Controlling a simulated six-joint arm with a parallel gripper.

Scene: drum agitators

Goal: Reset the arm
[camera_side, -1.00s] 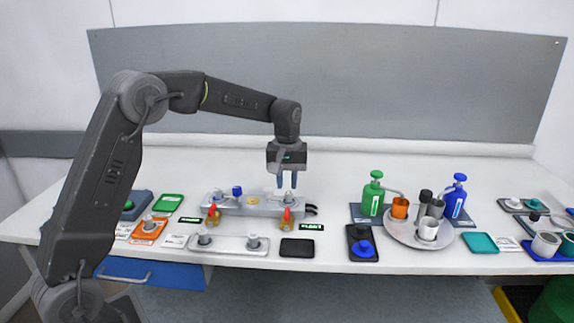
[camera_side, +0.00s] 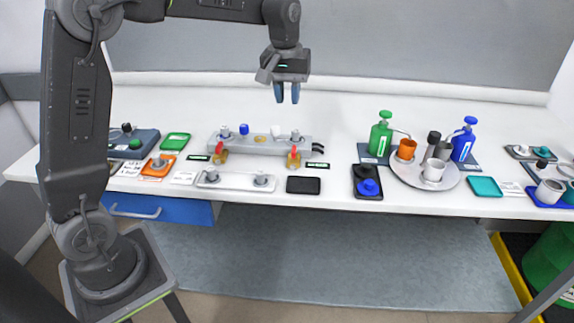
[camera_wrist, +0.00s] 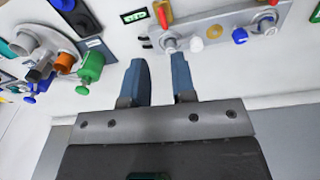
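My gripper (camera_side: 287,94) hangs above the back of the white table, well clear of everything on it. Its two blue fingers point down and stand a little apart, with nothing between them. In the wrist view the gripper (camera_wrist: 160,80) also shows its fingers apart and empty. Below and slightly left of it in the side view lies the grey manifold block (camera_side: 262,144). The block carries a blue knob (camera_side: 244,129), several pale knobs and two red-handled brass valves (camera_side: 220,152).
Green (camera_side: 381,134) and blue (camera_side: 464,139) pump bottles stand right of the block, by a round tray (camera_side: 408,177) with cups. A grey plate with two knobs (camera_side: 236,181) and a black pad (camera_side: 303,185) lie at the front. The back strip of table is bare.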

